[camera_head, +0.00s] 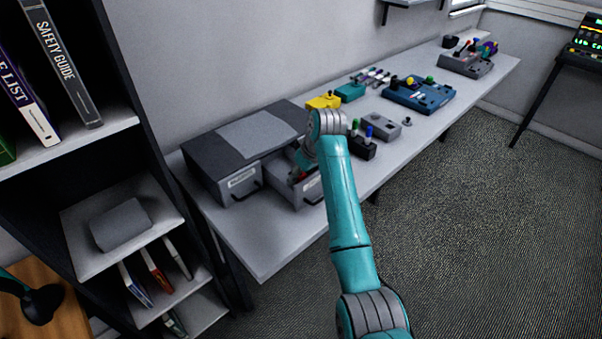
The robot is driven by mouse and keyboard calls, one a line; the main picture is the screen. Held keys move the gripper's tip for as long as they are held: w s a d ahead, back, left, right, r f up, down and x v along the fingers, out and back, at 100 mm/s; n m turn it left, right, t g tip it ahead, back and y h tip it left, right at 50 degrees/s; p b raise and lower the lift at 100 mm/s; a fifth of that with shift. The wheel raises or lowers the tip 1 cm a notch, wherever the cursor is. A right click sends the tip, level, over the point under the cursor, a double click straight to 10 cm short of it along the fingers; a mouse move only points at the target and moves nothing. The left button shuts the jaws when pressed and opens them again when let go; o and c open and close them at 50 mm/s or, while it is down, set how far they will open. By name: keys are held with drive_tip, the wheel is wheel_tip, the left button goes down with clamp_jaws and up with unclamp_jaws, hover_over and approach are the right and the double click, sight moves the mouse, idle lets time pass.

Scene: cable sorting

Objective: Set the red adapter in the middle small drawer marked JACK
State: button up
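A dark grey drawer unit (205,150) stands on the near left part of the table. One drawer front (240,183) with a pale label is shut. To its right, a light grey drawer (309,196) is pulled out and has a label and a dark handle. The label texts are too small to read. My gripper (300,174) is low at the opening of the pulled-out drawer, mostly hidden by my teal arm. A small red spot shows there; I cannot tell if it is the red adapter or if the fingers hold it.
Behind my arm on the table (262,249) are a black holder (362,150) with coloured pens, a grey box (383,127), a yellow box (322,102) and a blue control box (417,96). A bookshelf (150,210) stands at left. The table's near left corner is clear.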

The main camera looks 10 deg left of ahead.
drive_tip(key=shift+r, duration=0.1)
drive_tip(key=v, duration=1.2)
